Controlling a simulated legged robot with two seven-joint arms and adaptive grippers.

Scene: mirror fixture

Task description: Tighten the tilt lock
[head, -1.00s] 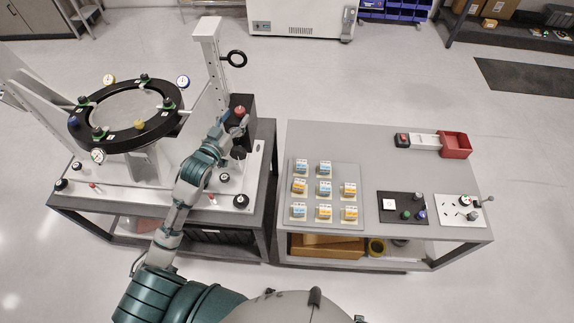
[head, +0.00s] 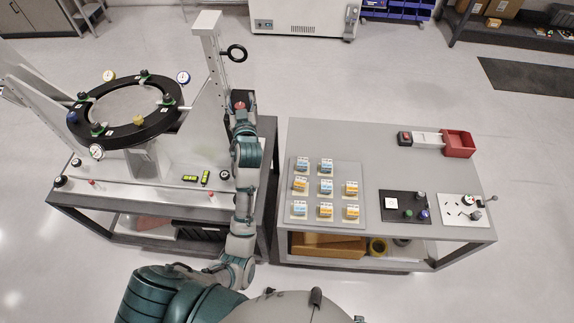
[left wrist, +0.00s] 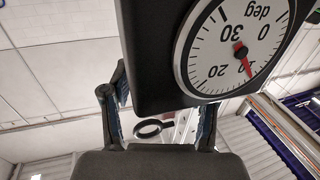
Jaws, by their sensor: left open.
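The mirror fixture has a black ring (head: 160,122) around a round mirror (head: 118,104), beside an upright pale post (head: 211,62). A black ring handle (head: 236,53) sticks out from the post's right side; no part is labelled as the tilt lock. A red-topped part (head: 239,105) sits low by the post. My left gripper (head: 241,118) is beside the post's lower part, largely hidden by its own arm. In the left wrist view its fingers (left wrist: 162,110) stand apart and empty, with the ring handle (left wrist: 148,129) showing between them. A degree dial (left wrist: 238,48) with a red pointer is close ahead.
Several dial gauges (head: 183,77) stand around the mirror ring. On the right, a grey table (head: 370,145) holds breaker-like blocks (head: 325,187), a red bin (head: 458,142) and a dark panel (head: 403,206).

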